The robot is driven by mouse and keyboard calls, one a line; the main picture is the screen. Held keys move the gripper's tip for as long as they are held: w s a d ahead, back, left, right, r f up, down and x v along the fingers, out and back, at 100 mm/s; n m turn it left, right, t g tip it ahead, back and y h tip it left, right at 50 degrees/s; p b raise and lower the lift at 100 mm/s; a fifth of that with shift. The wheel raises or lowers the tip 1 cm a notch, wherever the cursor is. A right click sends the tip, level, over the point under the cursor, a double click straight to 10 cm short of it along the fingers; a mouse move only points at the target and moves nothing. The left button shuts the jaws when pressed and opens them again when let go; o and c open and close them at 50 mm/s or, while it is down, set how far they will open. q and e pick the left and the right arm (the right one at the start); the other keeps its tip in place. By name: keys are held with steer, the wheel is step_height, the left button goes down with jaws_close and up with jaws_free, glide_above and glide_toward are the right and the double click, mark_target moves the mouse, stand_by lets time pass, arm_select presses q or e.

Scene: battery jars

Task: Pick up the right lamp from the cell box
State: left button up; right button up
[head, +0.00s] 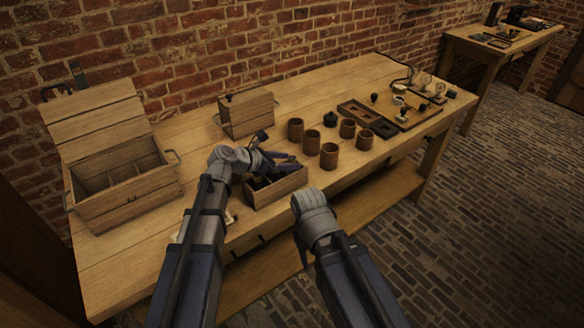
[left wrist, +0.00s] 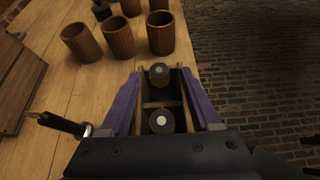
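The small open wooden cell box (head: 280,188) stands near the front edge of the table. In the left wrist view, the box's wooden divider (left wrist: 158,104) separates two dark round pieces with pale centres, a far one (left wrist: 159,73) and a near one (left wrist: 161,121). These may be the lamps; I cannot tell. My left gripper (head: 283,163) is over the box. Its purple fingers (left wrist: 163,90) are spread on either side of the box's compartments, with nothing seen clamped between them. My right wrist is right of the box, and its fingers are hidden.
Several brown ribbed jars (head: 329,155) stand just behind and right of the box. A large open divided crate (head: 125,185) is at left, and a lidded wooden box (head: 247,115) behind. Trays and a board (head: 415,112) with small parts lie at right.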

arm_select(q)
jaws_close()
stand_by(0.4)
steer(key=shift+r, duration=0.1)
step_height(320, 180, up, 10)
steer(key=p, duration=1)
